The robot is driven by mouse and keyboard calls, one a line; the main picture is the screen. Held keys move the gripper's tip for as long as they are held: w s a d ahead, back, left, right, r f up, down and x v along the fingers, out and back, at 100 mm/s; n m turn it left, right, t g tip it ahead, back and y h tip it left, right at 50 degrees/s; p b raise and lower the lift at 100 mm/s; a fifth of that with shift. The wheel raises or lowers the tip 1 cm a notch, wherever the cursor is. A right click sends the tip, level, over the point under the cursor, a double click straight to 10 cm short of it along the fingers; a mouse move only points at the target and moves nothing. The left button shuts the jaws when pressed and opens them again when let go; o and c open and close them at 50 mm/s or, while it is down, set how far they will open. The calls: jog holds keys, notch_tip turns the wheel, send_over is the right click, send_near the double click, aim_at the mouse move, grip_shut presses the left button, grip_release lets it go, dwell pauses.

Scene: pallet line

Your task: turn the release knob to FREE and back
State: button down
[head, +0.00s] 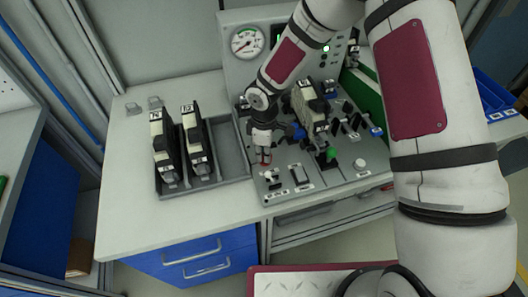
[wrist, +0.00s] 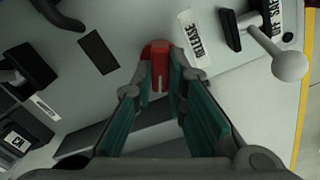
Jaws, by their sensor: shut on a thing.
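The release knob (wrist: 157,52) is red, with a pale slot line on it. It sits on the grey panel beside a white RELEASE label (wrist: 195,37) in the wrist view. My gripper (wrist: 161,82) has its two fingers on either side of the knob and is shut on it. In the head view my gripper (head: 263,153) points down at the front left of the panel (head: 325,183), and only a little red shows at its tips. FREE cannot be read in either view, so I cannot tell the knob's setting.
A white ball-ended lever (wrist: 290,66) stands close by, beside an OFF/SAFE label. A green knob (head: 331,153) and a dark rocker switch (head: 300,174) are to the right. A grey tray (head: 233,161) with two black-and-cream modules lies left. A gauge (head: 247,42) stands behind.

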jog(key=m, duration=0.6)
jog(key=shift+w, duration=0.1)
jog(key=shift+m, duration=0.4)
jog(key=c, duration=1.6)
grip_release()
jog(key=shift+r, duration=0.1)
notch_tip(320, 180, up, 12)
